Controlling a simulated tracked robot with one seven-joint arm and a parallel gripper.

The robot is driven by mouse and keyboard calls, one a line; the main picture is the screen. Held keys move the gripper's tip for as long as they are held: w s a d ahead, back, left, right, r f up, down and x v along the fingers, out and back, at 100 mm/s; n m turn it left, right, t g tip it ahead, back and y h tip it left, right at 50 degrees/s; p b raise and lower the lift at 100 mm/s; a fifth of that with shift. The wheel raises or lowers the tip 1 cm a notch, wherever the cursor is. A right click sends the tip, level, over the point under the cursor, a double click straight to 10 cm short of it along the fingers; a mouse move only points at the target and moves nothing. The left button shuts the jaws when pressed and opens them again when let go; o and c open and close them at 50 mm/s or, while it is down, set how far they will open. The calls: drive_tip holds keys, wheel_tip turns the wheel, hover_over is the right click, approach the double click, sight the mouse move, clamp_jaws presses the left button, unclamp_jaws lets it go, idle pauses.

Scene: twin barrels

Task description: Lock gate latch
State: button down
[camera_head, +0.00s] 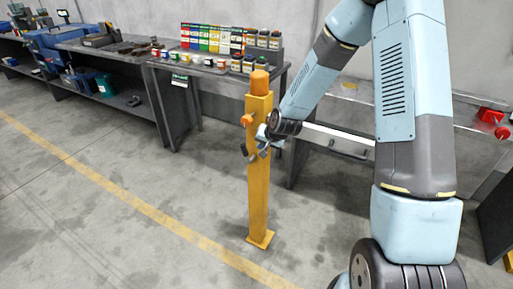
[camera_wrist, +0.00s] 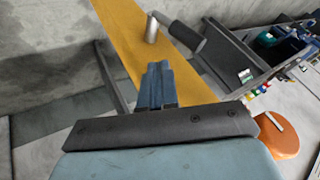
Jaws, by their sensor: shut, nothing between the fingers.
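A yellow post (camera_head: 259,190) with a rounded orange cap (camera_head: 260,83) stands upright on the floor in the head view. An orange knob (camera_head: 247,120) sticks out of its left side near the top. The latch handle (camera_head: 251,156), dark grey, shows lower on that side, partly confused with my fingers. In the wrist view the latch has a metal pin (camera_wrist: 152,29) and a dark grip (camera_wrist: 188,37) on the yellow post (camera_wrist: 128,35). My gripper (camera_wrist: 157,70) is shut and empty, in front of the post with its tips short of the pin in the picture. The orange knob (camera_wrist: 276,135) is at lower right.
A workbench (camera_head: 135,53) with colourful boxes and small cans (camera_head: 205,60) stands behind the post. A pale bar (camera_head: 335,138) with a dark handle runs right of the post, behind my arm. The floor (camera_head: 80,220) left of the post is clear.

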drive_tip(key=s+r, duration=0.3)
drive_tip(key=r, duration=0.4)
drive_tip(key=shift+s+d+r, duration=0.2)
drive_tip(key=shift+d+r, duration=0.1)
drive_tip(key=shift+d, duration=0.1)
drive_tip(key=s+d+f+m+t+y, duration=0.3)
drive_tip(key=s+d+f+m+y, duration=0.1)
drive_tip(key=f+y, duration=0.3)
drive_tip(key=shift+s+d+f+m+t, duration=0.4)
drive_tip(key=shift+d+f+m, duration=0.15)
drive_tip(key=shift+d+m, duration=0.25)
idle(0.5)
drive_tip(key=x, duration=1.4)
